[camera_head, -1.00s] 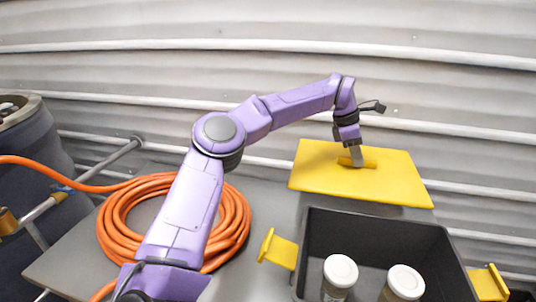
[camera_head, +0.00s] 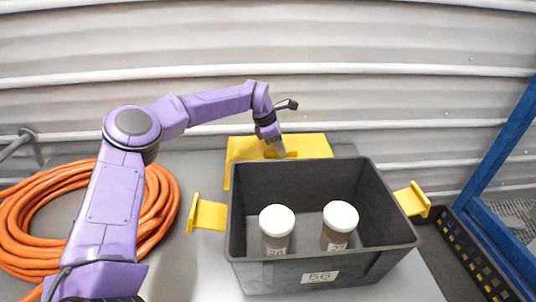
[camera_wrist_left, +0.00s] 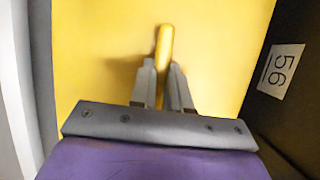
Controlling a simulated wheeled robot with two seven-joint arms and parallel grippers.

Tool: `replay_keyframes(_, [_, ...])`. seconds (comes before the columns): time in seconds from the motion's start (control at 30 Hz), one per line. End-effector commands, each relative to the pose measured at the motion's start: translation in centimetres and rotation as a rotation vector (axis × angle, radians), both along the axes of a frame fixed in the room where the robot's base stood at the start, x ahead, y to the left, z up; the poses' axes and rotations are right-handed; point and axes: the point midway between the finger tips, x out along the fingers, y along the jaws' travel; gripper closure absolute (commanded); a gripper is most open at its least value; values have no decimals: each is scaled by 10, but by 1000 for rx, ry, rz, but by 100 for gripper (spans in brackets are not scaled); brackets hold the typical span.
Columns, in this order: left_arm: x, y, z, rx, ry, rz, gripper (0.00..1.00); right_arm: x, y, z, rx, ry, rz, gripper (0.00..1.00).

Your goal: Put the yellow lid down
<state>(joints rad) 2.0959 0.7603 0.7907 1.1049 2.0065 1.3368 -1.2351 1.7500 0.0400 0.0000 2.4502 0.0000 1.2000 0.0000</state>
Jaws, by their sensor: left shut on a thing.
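The yellow lid (camera_head: 308,146) is behind the grey bin (camera_head: 325,275), its near part hidden by the bin's back wall. My left gripper (camera_head: 279,151) is shut on the bar handle on top of the lid. In the left wrist view the two fingers (camera_wrist_left: 162,78) pinch the handle (camera_wrist_left: 164,45), and the lid (camera_wrist_left: 90,55) fills most of the picture. I cannot tell whether the lid touches the table. The bin stands open, with two white-capped jars (camera_head: 277,221) (camera_head: 340,217) inside. My right gripper is out of view.
An orange hose coil (camera_head: 160,205) lies on the grey table (camera_head: 190,265) at left. Yellow handles (camera_head: 208,215) (camera_head: 412,199) stick out from the bin's sides. A corrugated wall (camera_head: 350,100) stands behind. A blue frame (camera_head: 500,140) and black crate (camera_head: 455,250) are at right.

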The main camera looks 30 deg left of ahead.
Motion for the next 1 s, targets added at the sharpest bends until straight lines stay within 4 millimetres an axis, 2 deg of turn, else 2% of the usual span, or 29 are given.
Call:
replay_keyframes(0.3, [0, 0, -48, 0, 2, 1, 100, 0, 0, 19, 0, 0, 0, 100])
replay_keyframes(0.67, [1, 0, -58, 0, -3, 1, 100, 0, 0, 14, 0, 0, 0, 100])
replay_keyframes(0.7, [0, 0, -56, 0, -1, 0, 70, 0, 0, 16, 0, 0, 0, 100])
replay_keyframes(0.73, [0, 0, -56, 0, -1, 0, 61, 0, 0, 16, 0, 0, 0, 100])
replay_keyframes(0.77, [0, 0, -56, 0, -1, 0, 58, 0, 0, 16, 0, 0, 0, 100])
replay_keyframes(1.0, [0, 0, -55, 0, -1, 0, 58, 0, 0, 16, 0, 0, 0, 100])
